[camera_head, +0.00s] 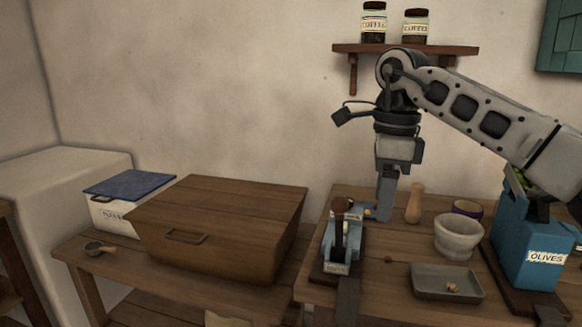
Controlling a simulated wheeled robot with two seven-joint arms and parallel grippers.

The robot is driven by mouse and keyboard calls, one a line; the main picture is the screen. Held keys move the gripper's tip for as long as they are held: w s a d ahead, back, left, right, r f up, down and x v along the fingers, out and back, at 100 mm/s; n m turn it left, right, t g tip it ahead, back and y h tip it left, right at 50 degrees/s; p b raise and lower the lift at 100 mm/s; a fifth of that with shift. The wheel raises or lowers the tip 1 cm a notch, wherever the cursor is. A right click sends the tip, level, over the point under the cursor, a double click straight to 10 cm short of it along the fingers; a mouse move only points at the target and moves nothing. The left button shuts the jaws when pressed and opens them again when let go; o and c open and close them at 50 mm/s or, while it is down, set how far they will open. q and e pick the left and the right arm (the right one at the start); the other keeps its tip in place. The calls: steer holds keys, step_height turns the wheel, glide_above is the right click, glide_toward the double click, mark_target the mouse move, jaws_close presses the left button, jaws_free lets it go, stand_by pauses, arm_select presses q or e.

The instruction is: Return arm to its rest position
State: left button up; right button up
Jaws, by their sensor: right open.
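My right arm comes in from the right, bends at a raised joint, and its gripper (384,208) points straight down over the back of the right-hand table. The gripper is open, and I see nothing held in it. Its fingers are seen nearly edge-on, so the gap between them is hard to make out. The fingertips are just right of a small blue device (338,258) with a dark upright handle and a label. I cannot tell whether they touch it.
Right of the gripper stand a wooden pestle (414,204), a stone mortar (459,238), a grey tray (447,288) and a blue olives container (528,245). A wooden chest (220,225) is at left. A shelf with coffee jars (405,49) is behind the arm.

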steer(key=s+a+f+g+y, duration=0.2)
steer(key=s+a+f+y, duration=0.15)
steer(key=a+f, duration=0.35)
steer(key=s+a+f+g+y, duration=0.2)
steer(key=a+f+y, duration=0.25)
steer(key=a, duration=0.45)
steer(key=s+a+r+m+t+y, duration=0.25)
steer(key=s+a+m+y, duration=0.35)
steer(key=a+m+y, duration=0.45)
steer(key=w+d+f+m+t+h+p, duration=0.1)
steer(key=d+f+m+t+h, duration=0.6)
steer(key=m, duration=0.8)
steer(key=w+d+f+m+t+h, duration=0.1)
steer(key=d+f+m+t+h, duration=0.3)
steer(key=d+m+t, duration=0.9)
steer(key=s+d+f+m+g+h, duration=0.2)
steer(key=s+f+m+g, duration=0.2)
steer(key=s+f+m, duration=0.1)
steer(key=s+d+f+m+g+h, duration=0.2)
steer(key=s+d+f+m+g, duration=0.1)
steer(key=s+f, duration=0.5)
step_height(320, 180, down, 2)
steer(key=m+g, duration=0.1)
steer(key=m, duration=0.1)
steer(key=shift+s+d+f+m, duration=0.15)
steer(key=shift+s+d+m, duration=0.05)
steer(key=shift+m, duration=0.15)
